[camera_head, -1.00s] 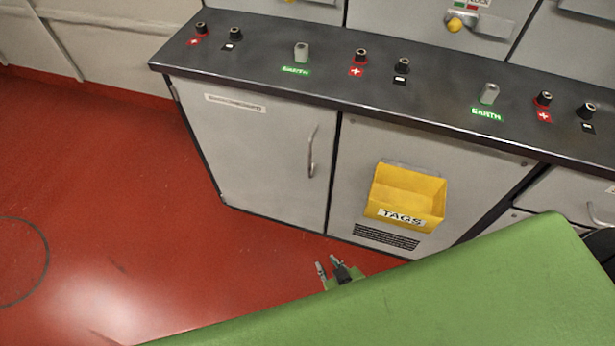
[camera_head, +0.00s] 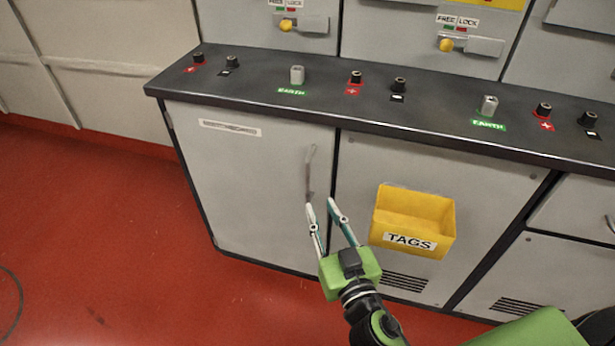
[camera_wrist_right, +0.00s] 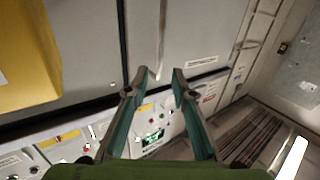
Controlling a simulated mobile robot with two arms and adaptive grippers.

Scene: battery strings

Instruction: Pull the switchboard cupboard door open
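The grey switchboard cupboard door (camera_head: 245,190) is shut, below the dark counter in the head view. Its slim vertical handle (camera_head: 309,170) is near the door's right edge; the handle also shows in the right wrist view (camera_wrist_right: 161,40). My right gripper (camera_head: 321,203) is open and empty, its two fingers pointing up toward the handle's lower end. The left fingertip overlaps that lower end in the head view; I cannot tell whether they touch. In the right wrist view, the handle's end lies between and just beyond the fingertips (camera_wrist_right: 156,82). My left gripper is not in view.
A yellow TAGS bin (camera_head: 412,222) hangs on the panel right of the door, close to my right gripper. The counter (camera_head: 440,112) above carries several terminals and EARTH posts. The red floor (camera_head: 90,220) left of the cupboard is clear.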

